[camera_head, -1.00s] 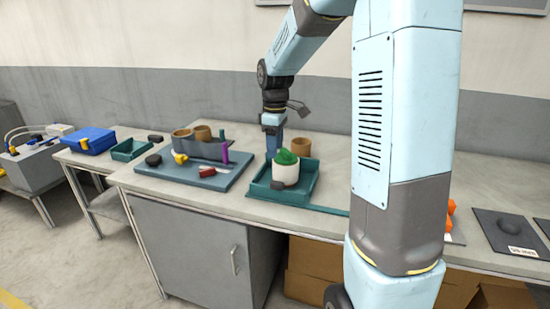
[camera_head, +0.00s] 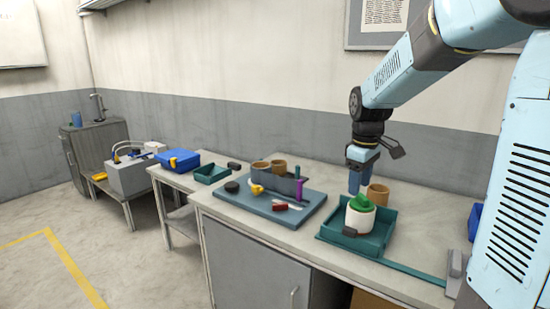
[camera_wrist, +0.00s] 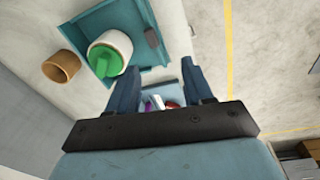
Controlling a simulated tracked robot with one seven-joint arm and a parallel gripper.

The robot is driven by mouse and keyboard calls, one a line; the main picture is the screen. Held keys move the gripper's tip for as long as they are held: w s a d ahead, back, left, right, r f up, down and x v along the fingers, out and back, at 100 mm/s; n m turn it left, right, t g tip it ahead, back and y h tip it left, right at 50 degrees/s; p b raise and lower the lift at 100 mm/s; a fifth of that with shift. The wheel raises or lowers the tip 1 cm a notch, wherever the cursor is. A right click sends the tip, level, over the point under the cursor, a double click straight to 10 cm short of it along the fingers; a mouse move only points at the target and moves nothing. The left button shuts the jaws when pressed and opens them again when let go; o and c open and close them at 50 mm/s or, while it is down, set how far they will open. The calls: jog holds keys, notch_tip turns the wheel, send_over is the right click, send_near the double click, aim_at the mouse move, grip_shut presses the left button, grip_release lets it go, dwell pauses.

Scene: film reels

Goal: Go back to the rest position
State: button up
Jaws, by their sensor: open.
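My gripper (camera_head: 362,178) hangs from my arm above the workbench, fingers pointing down, behind the teal tray. It is open and holds nothing; the wrist view shows its two fingers apart (camera_wrist: 158,85). A white cup with a green thing in it (camera_head: 360,216) stands in the teal tray (camera_head: 325,232). A brown cup (camera_head: 378,194) stands just behind the tray, close to my gripper. In the wrist view the white cup (camera_wrist: 108,52) and the brown cup (camera_wrist: 61,66) lie to the left of the fingers, and the tray (camera_wrist: 80,22) is at the upper left.
A blue-grey board (camera_head: 252,208) with two brown cups (camera_head: 270,167), a yellow item, a red piece and a black piece lies left of the tray. A side table holds a blue case (camera_head: 178,160) and a green bin (camera_head: 210,174). Floor at the left is free.

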jog(key=s+r+m+t, duration=0.2)
jog(key=s+m, duration=0.2)
jog(key=s, duration=0.7)
jog(key=s+r+m+t, duration=0.2)
jog(key=s+r+m, duration=0.1)
jog(key=s, duration=0.8)
jog(key=shift+s+a+r+m+t, duration=0.2)
jog(key=shift+s+r+m+t, duration=0.15)
jog(key=shift+m, duration=0.55)
